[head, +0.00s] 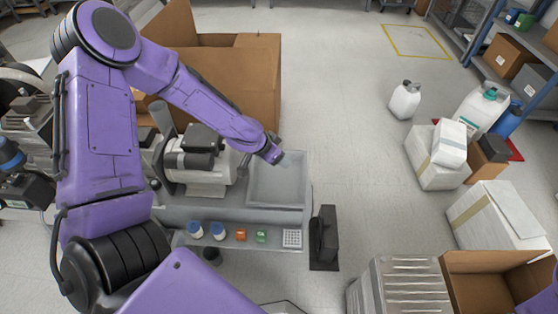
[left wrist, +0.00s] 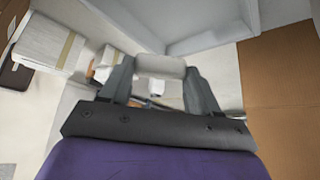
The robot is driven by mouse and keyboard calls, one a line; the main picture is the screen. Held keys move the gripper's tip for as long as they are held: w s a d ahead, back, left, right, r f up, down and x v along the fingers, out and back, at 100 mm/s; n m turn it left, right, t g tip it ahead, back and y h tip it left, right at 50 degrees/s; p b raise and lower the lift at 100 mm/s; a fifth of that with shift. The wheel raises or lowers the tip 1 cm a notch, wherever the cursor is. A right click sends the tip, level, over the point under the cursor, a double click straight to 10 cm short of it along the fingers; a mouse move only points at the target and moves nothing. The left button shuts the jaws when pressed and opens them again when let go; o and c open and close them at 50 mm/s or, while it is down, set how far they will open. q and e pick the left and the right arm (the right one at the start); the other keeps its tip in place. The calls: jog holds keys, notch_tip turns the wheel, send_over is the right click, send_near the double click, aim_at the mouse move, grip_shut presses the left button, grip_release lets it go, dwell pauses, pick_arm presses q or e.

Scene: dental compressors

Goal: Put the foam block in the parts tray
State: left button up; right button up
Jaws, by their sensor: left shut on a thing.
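My left gripper (head: 279,159) reaches in from the left over the grey parts tray (head: 270,190) in the head view. In the left wrist view its two fingers (left wrist: 160,78) are shut on a pale, whitish foam block (left wrist: 160,66), held crosswise between the fingertips. The block is barely visible in the head view. The tray's grey wall (left wrist: 208,40) shows beyond the block at the top of the left wrist view. The block appears above the tray; whether it touches the tray cannot be told. My right gripper is not in view.
A compressor (head: 198,165) stands left of the tray. A ledge (head: 220,240) in front holds small bottles, an orange box, a green box and a white grid piece (head: 292,239). A black stand (head: 324,240) is at right. A large cardboard box (head: 235,75) is behind.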

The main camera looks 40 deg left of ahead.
pick_arm(q)
jog(key=f+b, duration=0.1)
jog(key=f, duration=0.1)
jog(key=f+b, duration=0.1)
jog(key=f, duration=0.1)
jog(key=f+b, duration=0.1)
jog(key=f, duration=0.1)
jog(key=shift+w+a+f, duration=0.15)
jog(key=shift+a+f, duration=0.1)
notch_tip(320, 180, down, 4)
jog(key=shift+r+b, duration=0.2)
jog(key=shift+b, duration=0.75)
jog(key=shift+f, duration=0.25)
jog(key=shift+r, duration=0.2)
jog(key=shift+f, duration=0.1)
jog(key=o, duration=1)
jog(key=shift+f, duration=0.1)
